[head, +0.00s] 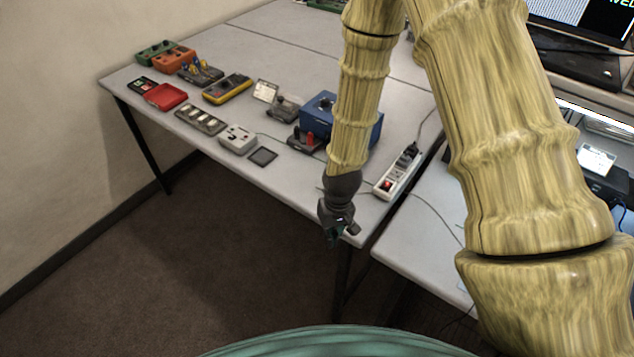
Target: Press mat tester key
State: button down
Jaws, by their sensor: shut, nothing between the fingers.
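A small pale box with dark buttons or sockets (237,139) lies near the table's front edge; it may be the mat tester, but its key is too small to make out. A flat dark square pad (262,156) lies just right of it. My gripper (335,232) is shut and empty, pointing down by the front edge at the table's right corner. It is well to the right of the pale box and apart from it.
A blue box (318,115) stands behind my arm, partly hidden. A white power strip (390,180) lies right of my gripper. A grey strip with panels (200,120), a red tray (166,96) and a yellow-black meter (227,88) lie to the left. The back of the table (290,50) is clear.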

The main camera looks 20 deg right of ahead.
jog(key=s+d+f+b, duration=0.1)
jog(key=s+f+b, duration=0.5)
jog(key=s+f, duration=0.5)
jog(key=s+d+f+h+b, duration=0.1)
jog(key=s+f+b, duration=0.5)
jog(key=s+f, duration=0.6)
notch_tip(320, 180, down, 2)
jog(key=shift+s+d+f, duration=0.25)
jog(key=shift+d, duration=0.55)
jog(key=shift+a, duration=0.1)
